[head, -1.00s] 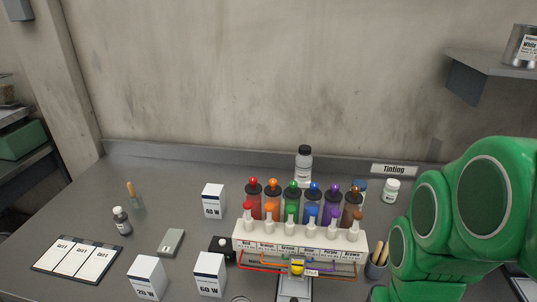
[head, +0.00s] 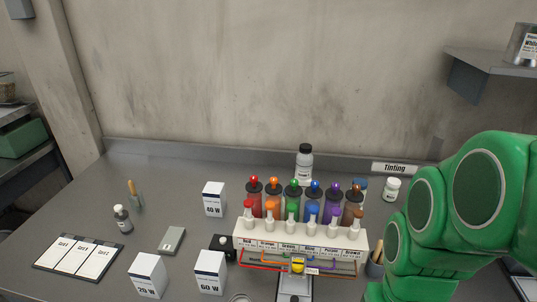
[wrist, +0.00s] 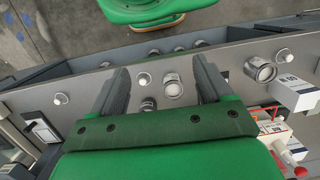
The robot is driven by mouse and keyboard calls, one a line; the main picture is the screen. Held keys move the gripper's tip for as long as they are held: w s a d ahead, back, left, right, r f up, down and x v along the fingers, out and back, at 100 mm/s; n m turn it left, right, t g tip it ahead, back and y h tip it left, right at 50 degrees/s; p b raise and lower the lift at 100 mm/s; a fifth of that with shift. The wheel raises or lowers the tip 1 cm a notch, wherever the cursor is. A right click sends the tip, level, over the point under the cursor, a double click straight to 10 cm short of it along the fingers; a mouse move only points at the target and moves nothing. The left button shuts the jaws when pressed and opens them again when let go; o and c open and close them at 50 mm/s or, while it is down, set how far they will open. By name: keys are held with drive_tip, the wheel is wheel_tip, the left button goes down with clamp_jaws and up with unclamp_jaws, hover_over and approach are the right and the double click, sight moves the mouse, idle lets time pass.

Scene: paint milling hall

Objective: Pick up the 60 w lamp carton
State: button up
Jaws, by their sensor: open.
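The 60 W lamp carton (head: 210,272) is a white box with a dark stripe and "60 W" on its front. It stands upright at the front of the grey bench in the head view, between the 20 W carton (head: 147,274) and the dye rack. A similar 40 W carton (head: 213,199) stands farther back. My gripper (wrist: 160,80) shows in the wrist view, its two fingers apart with nothing held between them. My gripper's fingers are not visible in the head view.
A white rack (head: 300,240) of several coloured dye bottles stands right of the 60 W carton. A small black box (head: 222,248) sits close behind it. A grey block (head: 172,240) and a chart board (head: 78,256) lie to the left. Bare bench lies around the 40 W carton.

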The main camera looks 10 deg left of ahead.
drive_tip(key=w+a+f+m+g+y, duration=0.1)
drive_tip(key=w+a+y, duration=0.1)
drive_tip(key=a, duration=0.5)
drive_tip(key=w+a+f+m+y, duration=0.1)
drive_tip(key=w+a+m+y, duration=0.15)
drive_tip(key=a, duration=0.35)
drive_tip(key=m+t+y, duration=0.3)
drive_tip(key=m+y, duration=0.6)
drive_tip(key=m, duration=0.5)
hover_over(209, 260)
drive_tip(key=d, duration=0.3)
wheel_tip(209, 260, down, 4)
drive_tip(key=r, duration=0.1)
drive_tip(key=shift+h, duration=0.25)
drive_tip(key=shift+d+f, duration=0.2)
drive_tip(key=shift+f, duration=3.3)
drive_tip(key=shift+x, duration=2.55)
drive_tip(key=c, duration=0.8)
drive_tip(key=shift+o, duration=0.2)
drive_tip(key=shift+r, duration=0.15)
